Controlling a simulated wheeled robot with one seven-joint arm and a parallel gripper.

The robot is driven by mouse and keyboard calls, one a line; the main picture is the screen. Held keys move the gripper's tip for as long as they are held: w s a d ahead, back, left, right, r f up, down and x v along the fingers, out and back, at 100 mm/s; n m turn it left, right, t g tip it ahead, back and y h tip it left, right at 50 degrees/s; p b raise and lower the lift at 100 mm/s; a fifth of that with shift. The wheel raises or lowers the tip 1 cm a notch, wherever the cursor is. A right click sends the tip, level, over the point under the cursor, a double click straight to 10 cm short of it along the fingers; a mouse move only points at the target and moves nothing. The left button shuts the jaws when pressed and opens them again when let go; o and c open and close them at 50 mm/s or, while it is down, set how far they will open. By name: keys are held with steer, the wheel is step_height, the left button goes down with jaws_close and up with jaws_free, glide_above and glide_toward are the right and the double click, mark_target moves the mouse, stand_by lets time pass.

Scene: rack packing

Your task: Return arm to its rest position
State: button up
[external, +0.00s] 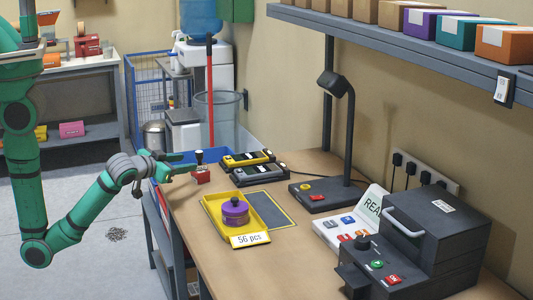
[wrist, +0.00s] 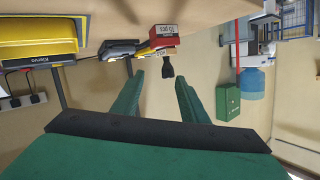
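My green arm reaches in from the left to the far left corner of the workbench. My gripper (external: 188,168) is open, level and low over the bench, beside a red stamp with a black handle (external: 201,174). In the wrist view, which looks upside down, the two green fingers of my gripper (wrist: 159,76) are spread apart with nothing held between them. The red stamp (wrist: 163,37) stands just beyond the fingertips, its black handle pointing down in that picture. I cannot tell the exact gap between the fingertips and the stamp.
A yellow tray (external: 254,226) with purple round pieces sits on the bench (external: 190,220). Behind are yellow and dark devices (external: 258,172), a blue bin (external: 188,158) and a black lamp (external: 345,140). A dark machine (external: 425,240) fills the right. A shelf (external: 400,42) holds boxes above.

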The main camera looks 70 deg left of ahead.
steer(key=s+f+m+t+h, duration=0.1)
steer(key=m, duration=0.1)
steer(key=s+f+m+t+h, duration=0.1)
steer(key=f+m, duration=0.1)
steer(key=s+f+m+t+h, duration=0.1)
steer(key=s+m, duration=0.1)
steer(key=shift+d+f, duration=0.3)
steer(key=shift+f, duration=0.1)
steer(key=s+d+f+n+h, duration=0.1)
steer(key=s+d+f+h, duration=0.1)
steer(key=s, duration=1)
steer(key=s+d+f+n+h, duration=0.1)
steer(key=s+d+f+h, duration=0.2)
steer(key=s, duration=1)
steer(key=shift+d+f, duration=0.8)
steer(key=shift+d, duration=0.05)
